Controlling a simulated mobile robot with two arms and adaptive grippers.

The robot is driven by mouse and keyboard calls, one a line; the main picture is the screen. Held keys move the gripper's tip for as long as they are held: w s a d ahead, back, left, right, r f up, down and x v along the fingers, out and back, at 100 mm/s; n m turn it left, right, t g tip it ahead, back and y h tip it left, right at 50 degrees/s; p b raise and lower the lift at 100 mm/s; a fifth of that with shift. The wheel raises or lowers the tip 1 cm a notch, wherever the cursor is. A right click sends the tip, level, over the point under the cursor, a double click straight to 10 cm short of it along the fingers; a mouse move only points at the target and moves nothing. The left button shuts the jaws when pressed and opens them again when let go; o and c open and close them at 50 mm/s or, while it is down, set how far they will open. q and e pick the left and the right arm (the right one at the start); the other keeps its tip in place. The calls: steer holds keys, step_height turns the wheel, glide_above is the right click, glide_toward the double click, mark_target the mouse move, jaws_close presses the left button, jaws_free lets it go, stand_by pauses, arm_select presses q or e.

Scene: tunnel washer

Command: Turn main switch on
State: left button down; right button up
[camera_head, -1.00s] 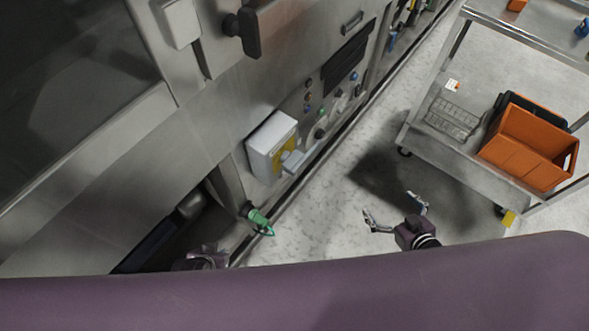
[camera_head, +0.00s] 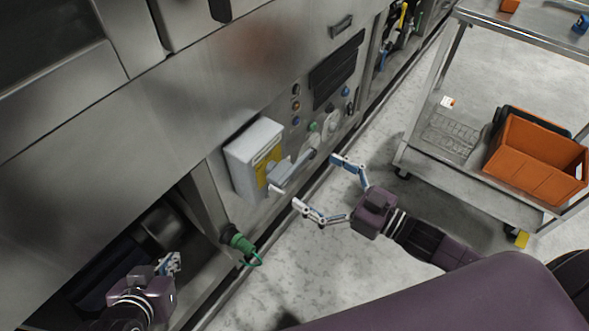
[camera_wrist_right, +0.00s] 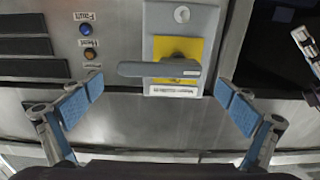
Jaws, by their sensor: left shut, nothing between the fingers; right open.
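The main switch (camera_head: 252,160) is a light grey box on the machine's panel, with a yellow plate and a grey lever handle (camera_head: 291,171). In the right wrist view the handle (camera_wrist_right: 160,69) lies level across the yellow plate (camera_wrist_right: 178,48), with a label below it. My right gripper (camera_head: 316,182) is open and faces the switch, its fingers apart from the handle. In the wrist view its fingertips (camera_wrist_right: 160,90) stand either side of the handle, and nothing is between them. My left gripper (camera_head: 172,263) is shut and empty, low at the left by the machine's recess.
Beside the switch are small buttons and lamps, including a blue lamp (camera_wrist_right: 86,30) and an orange lamp (camera_wrist_right: 91,54). A green connector (camera_head: 240,243) sticks out below the switch. A metal cart (camera_head: 470,170) with an orange crate (camera_head: 530,185) stands right. Clear floor lies between.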

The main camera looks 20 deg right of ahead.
mark_target(298, 169)
steer(key=x, duration=0.4)
steer(key=shift+w+a+b, duration=0.1)
steer(key=shift+b, duration=0.3)
steer(key=shift+w+a, duration=0.4)
steer(key=shift+w, duration=0.05)
arm_select(q)
steer(key=w+d+r+t, duration=0.2)
steer(key=w+r+t, duration=0.1)
steer(key=w+r, duration=0.1)
steer(key=shift+w+r+h, duration=0.4)
steer(key=shift+w, duration=0.05)
arm_select(e)
steer(key=c, duration=1.4)
arm_select(q)
steer(key=shift+s+f, duration=0.1)
